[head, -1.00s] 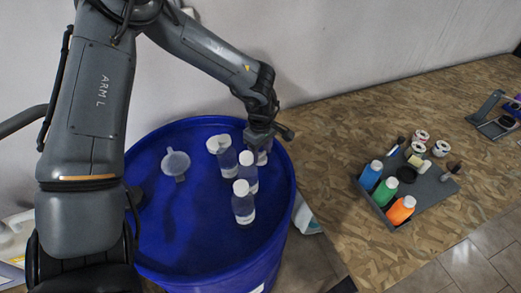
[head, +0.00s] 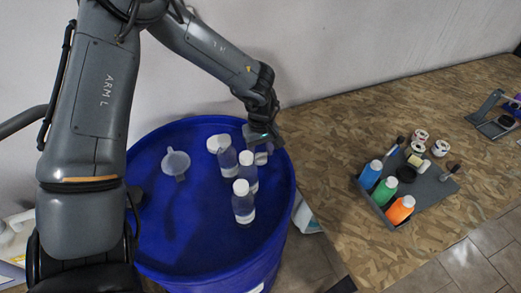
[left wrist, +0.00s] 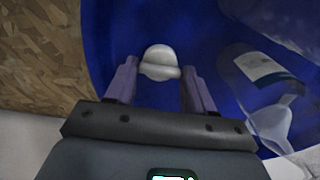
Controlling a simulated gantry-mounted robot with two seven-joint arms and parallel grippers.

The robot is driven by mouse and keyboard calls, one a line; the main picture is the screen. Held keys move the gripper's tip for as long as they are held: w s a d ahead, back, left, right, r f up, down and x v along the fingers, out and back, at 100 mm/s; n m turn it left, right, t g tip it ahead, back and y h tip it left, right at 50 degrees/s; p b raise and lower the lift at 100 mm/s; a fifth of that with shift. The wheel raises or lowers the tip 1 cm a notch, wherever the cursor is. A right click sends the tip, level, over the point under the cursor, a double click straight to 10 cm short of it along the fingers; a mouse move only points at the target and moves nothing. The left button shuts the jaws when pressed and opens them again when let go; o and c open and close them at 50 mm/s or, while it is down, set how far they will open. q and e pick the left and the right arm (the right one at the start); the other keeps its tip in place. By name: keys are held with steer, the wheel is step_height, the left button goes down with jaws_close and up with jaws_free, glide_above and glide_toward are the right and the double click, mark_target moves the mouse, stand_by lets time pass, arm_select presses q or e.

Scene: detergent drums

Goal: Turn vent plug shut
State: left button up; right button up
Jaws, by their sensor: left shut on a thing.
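The blue drum (head: 180,235) stands below my left arm. The vent plug (left wrist: 160,62) is a white, rounded cap on the drum top, between my fingers in the left wrist view. In the head view its pale side (head: 261,158) shows just under the gripper, mostly hidden. My left gripper (head: 262,146) points down at the drum's far right rim and is shut on the plug; its two fingers also show in the left wrist view (left wrist: 160,82). A second white cap (head: 216,143) is at the drum's back. My right gripper is out of view.
Clear bottles with white caps (head: 243,205) stand on the drum close left of the gripper. A translucent funnel (head: 175,164) lies further left. A wooden bench (head: 330,160) on the right bears a grey tray (head: 428,192) with coloured bottles.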

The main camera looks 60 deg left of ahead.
mark_target(261, 154)
arm_select(q)
steer(key=o, duration=1)
steer(key=shift+o, duration=0.2)
steer(key=shift+r, duration=0.55)
step_height(261, 154, up, 10)
steer(key=p, duration=0.2)
